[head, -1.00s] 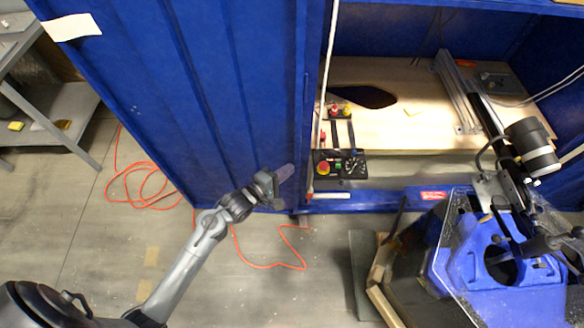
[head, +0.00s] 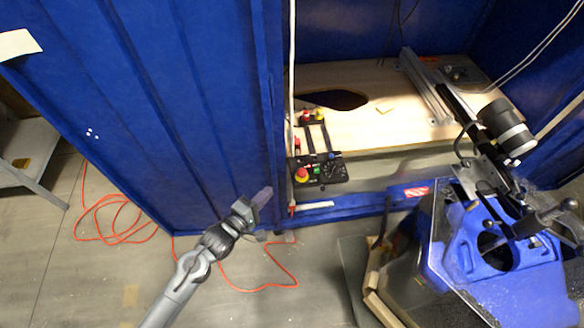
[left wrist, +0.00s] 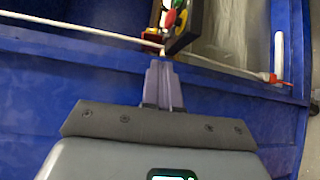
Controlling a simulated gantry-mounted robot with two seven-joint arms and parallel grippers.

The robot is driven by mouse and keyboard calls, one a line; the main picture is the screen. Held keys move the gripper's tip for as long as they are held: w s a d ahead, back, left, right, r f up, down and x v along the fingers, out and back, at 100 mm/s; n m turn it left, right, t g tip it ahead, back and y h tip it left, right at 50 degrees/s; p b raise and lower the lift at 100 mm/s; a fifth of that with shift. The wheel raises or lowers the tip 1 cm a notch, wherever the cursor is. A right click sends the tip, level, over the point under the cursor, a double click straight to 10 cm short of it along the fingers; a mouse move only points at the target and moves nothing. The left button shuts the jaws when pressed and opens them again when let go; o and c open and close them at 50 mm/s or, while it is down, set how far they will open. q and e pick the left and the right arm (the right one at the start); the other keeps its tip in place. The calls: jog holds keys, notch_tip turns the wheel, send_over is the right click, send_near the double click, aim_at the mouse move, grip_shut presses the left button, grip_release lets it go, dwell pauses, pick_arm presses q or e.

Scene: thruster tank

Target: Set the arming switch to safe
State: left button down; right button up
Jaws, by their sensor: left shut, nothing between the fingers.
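A black control panel (head: 320,172) sits at the front edge of the blue tank, with a red button, a green button and dark knobs on top. Which knob is the arming switch is too small to tell. In the left wrist view the panel (left wrist: 188,28) shows edge-on at the top, just beyond the fingertips. My left gripper (head: 264,196) is shut and empty, left of the panel and apart from it, in front of the blue wall. Its two purple fingers (left wrist: 162,72) are together in the left wrist view. My right gripper is not in view.
A white cable (head: 291,90) hangs vertically just left of the panel. The tall blue door panel (head: 150,110) stands left. A blue machine with a clear cover (head: 470,235) stands at right. Orange cable (head: 110,215) lies on the floor.

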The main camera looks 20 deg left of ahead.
aim_at(298, 161)
pick_arm(q)
jog(key=b+x, duration=0.4)
jog(key=x, duration=1)
jog(key=shift+a, duration=0.1)
jog(key=shift+s, duration=0.1)
jog(key=shift+r+p, duration=0.3)
jog(key=shift+p, duration=0.1)
jog(key=p, duration=0.3)
jog(key=w+r+n+g+p, duration=0.1)
jog(key=p, duration=0.2)
jog(key=shift+a, duration=0.25)
jog(key=shift+w+f, duration=0.1)
jog(key=shift+f, duration=0.05)
